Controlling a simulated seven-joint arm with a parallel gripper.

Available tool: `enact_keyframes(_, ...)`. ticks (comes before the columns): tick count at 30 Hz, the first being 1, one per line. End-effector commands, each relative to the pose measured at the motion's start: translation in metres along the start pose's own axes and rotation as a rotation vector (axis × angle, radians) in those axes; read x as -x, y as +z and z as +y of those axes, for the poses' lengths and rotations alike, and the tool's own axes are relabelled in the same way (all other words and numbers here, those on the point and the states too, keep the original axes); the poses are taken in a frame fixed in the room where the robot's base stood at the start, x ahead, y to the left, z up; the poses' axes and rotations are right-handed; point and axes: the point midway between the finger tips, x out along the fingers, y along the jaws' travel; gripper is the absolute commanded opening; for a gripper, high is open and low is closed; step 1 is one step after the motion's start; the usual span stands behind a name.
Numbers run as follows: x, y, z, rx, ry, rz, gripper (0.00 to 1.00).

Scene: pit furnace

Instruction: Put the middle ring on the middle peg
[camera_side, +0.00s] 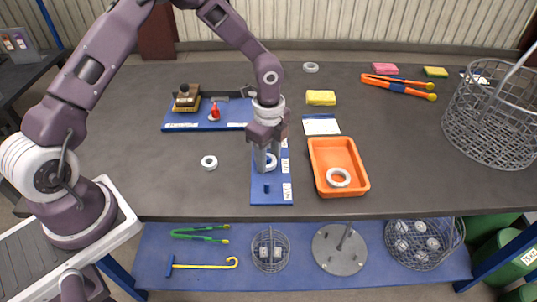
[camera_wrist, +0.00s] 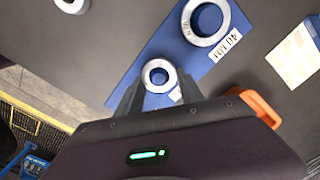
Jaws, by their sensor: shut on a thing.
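My gripper (camera_side: 262,170) points down over the blue peg board (camera_side: 258,200); it also shows in the wrist view (camera_wrist: 158,88). It is shut on a pale ring (camera_wrist: 145,76), with blue and a dark spot showing through the hole. I cannot tell whether this ring is around a peg or above it. A larger pale ring (camera_wrist: 187,22) lies on the board beside a "40 MM" label (camera_wrist: 223,44). In the side view the front blue peg (camera_side: 267,188) is bare. The fingers hide much of the board's middle and back there.
A loose ring (camera_side: 204,163) lies left of the board. The orange tray (camera_side: 318,150) to the right holds another ring (camera_side: 331,180). A second blue board (camera_side: 180,125) with tools stands behind. A wire basket (camera_side: 490,125) is far right. The table's front left is clear.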

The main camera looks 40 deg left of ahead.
Motion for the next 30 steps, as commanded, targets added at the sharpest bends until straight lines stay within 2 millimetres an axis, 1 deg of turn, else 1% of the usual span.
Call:
enact_keyframes(9,-0.006,0.0,0.0,0.001,0.0,0.0,0.0)
enact_keyframes(10,-0.006,0.0,0.0,0.001,0.0,0.0,0.48)
enact_keyframes(11,-0.006,0.0,0.0,0.001,-0.001,0.0,0.54)
enact_keyframes(20,-0.005,0.0,0.0,0.001,-0.001,0.0,0.54)
enact_keyframes(30,0.029,0.0,-0.001,0.002,-0.002,0.0,0.54)
